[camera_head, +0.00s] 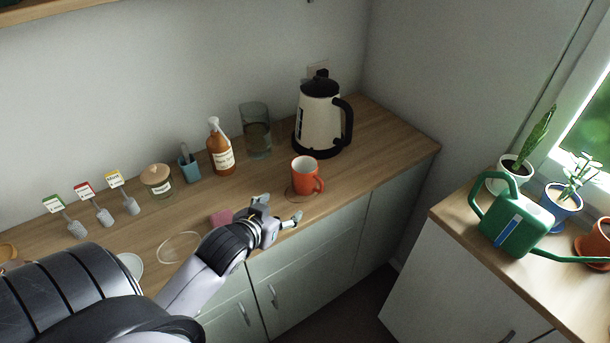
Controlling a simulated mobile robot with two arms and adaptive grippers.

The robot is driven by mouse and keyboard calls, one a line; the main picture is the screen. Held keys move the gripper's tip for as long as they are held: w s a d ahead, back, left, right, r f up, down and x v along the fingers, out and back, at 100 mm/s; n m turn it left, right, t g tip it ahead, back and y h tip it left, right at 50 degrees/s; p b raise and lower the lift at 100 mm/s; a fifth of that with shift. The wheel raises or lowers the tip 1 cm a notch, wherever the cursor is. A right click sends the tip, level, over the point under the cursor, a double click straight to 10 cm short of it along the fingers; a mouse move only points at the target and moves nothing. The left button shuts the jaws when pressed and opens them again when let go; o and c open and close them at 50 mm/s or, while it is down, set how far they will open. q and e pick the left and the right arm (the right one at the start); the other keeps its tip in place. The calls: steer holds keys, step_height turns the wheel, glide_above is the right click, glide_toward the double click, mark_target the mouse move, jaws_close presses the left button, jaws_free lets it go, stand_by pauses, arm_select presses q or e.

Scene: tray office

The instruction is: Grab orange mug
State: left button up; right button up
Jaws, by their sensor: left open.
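The orange mug (304,178) stands upright on the wooden counter, in front of the kettle, with its handle toward the right. My left gripper (280,208) is open and empty at the counter's front edge. It is to the lower left of the mug, a short way apart from it, with its fingers pointing right toward the mug's near side. My right gripper is not in the view.
A white and black kettle (320,115), a glass jar (256,132) and an amber bottle (220,150) stand behind the mug. A pink block (221,217) lies beside my left wrist. A green watering can (514,222) stands on the right cabinet. Counter right of the mug is clear.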

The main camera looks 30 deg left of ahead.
mark_target(299, 175)
arm_select(q)
steer(key=shift+t, duration=0.8)
steer(key=w+a, duration=0.1)
steer(key=w, duration=0.3)
steer(key=w+a+p, duration=0.1)
steer(key=w, duration=0.3)
steer(key=w+a+p, duration=0.1)
steer(key=w, duration=0.3)
steer(key=shift+w+a+f, duration=0.15)
steer(key=shift+a+f, duration=0.15)
steer(key=shift+f, duration=0.05)
steer(key=shift+f+p+x, duration=0.15)
steer(key=shift+p+x, duration=0.2)
steer(key=shift+x, duration=0.9)
steer(key=shift+f+p+x, duration=0.2)
steer(key=shift+p+x, duration=0.1)
steer(key=shift+x, duration=0.95)
steer(key=shift+w+f, duration=0.3)
steer(key=shift+w, duration=0.1)
steer(key=shift+r, duration=0.1)
steer(key=c, duration=1.1)
